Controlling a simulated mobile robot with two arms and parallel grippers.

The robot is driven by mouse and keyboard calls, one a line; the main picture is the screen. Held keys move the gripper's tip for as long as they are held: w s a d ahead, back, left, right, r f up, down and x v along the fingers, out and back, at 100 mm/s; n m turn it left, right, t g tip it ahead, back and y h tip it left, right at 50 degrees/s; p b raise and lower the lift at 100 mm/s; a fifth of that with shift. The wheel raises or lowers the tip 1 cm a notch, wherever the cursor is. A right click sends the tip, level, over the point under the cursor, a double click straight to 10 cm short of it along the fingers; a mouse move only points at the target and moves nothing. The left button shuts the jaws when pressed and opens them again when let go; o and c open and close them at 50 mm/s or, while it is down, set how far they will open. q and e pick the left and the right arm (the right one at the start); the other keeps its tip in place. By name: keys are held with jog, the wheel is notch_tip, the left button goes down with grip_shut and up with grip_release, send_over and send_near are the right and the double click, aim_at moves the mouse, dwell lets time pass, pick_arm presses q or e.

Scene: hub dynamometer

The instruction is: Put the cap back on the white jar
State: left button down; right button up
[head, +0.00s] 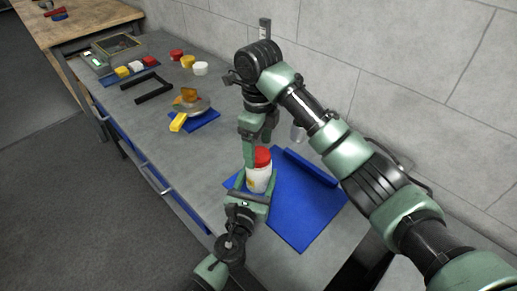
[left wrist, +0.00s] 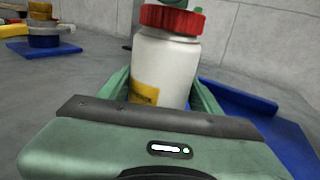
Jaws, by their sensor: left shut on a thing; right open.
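The white jar (head: 259,179) stands upright at the blue mat, with a yellow label facing my left wrist camera. My left gripper (head: 257,187) is shut around the jar's body; its fingers flank the jar (left wrist: 165,68) in the left wrist view. The red cap (head: 263,157) sits level on top of the jar, also seen in the left wrist view as a ribbed red cap (left wrist: 172,20). I cannot tell whether it is screwed tight. My right gripper (head: 259,142) points down just above the cap, open; a green fingertip shows behind the cap in the left wrist view.
The blue mat (head: 305,215) with a raised blue bar (head: 310,167) lies right of the jar. A yellow block (head: 178,122), a black bracket (head: 147,87) and several coloured jars are farther left. The wall closes the bench's back.

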jog(key=shift+r, duration=1.55)
jog(key=shift+c, duration=0.4)
